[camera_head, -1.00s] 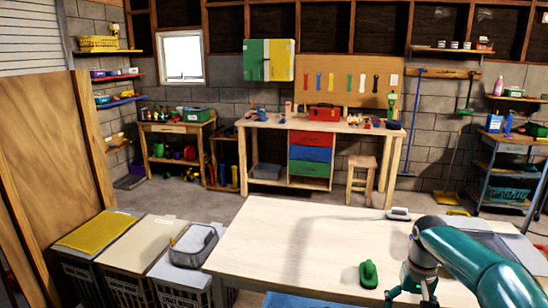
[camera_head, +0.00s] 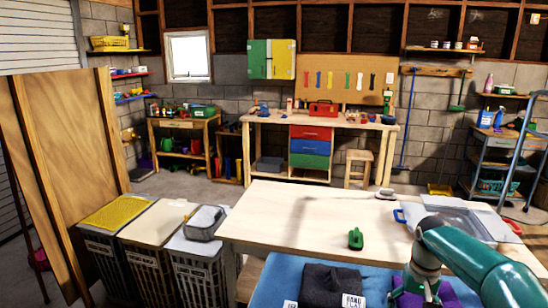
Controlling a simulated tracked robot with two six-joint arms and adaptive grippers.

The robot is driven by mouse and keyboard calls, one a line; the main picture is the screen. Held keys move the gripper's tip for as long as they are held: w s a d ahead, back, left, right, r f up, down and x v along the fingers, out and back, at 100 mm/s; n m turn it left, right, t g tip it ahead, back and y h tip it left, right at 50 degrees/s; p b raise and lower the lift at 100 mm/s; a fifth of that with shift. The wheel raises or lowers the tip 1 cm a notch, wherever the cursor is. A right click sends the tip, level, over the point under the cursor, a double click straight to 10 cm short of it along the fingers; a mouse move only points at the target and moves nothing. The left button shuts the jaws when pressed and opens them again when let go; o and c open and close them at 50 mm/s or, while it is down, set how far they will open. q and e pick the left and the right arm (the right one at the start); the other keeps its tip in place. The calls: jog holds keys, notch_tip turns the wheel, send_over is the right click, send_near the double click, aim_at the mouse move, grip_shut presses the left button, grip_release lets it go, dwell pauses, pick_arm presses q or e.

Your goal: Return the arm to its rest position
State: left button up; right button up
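My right arm (camera_head: 470,262) reaches in from the right, bent downward at the wrist. Its gripper (camera_head: 415,298) points down at the bottom edge of the view, over a purple cloth-like item (camera_head: 440,294) on a blue surface (camera_head: 266,280). The fingertips are partly cut off and blend with what is behind them, so I cannot tell whether they are open or shut, or whether they touch the purple item. My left arm and gripper are not in view.
A pale wooden table (camera_head: 290,215) stands ahead, largely clear at its left. A dark folded cloth (camera_head: 325,285) lies on the blue surface. Hampers (camera_head: 195,270) stand left.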

jog(key=s+a+f+n+g+y, duration=0.1)
jog(key=s+a+f, duration=0.25)
jog(key=f, duration=0.25)
jog(key=s+a+f+g, duration=0.2)
jog(key=s+a+f, duration=0.1)
jog(key=s+f, duration=0.25)
jog(key=s+a+f+n+g+y, duration=0.1)
jog(key=s+a+f, duration=0.25)
jog(key=f, duration=0.35)
jog(key=s+a+f+t+y, duration=0.1)
jog(key=s+a+f, duration=0.3)
jog(key=s, duration=0.4)
jog(key=s+a+f+m+t+y, duration=0.1)
jog(key=s+a+f+t, duration=0.2)
jog(key=s+a+f, duration=0.2)
jog(key=shift+s+a, duration=0.6)
jog(key=shift+s, duration=0.95)
jog(key=shift+f, duration=0.1)
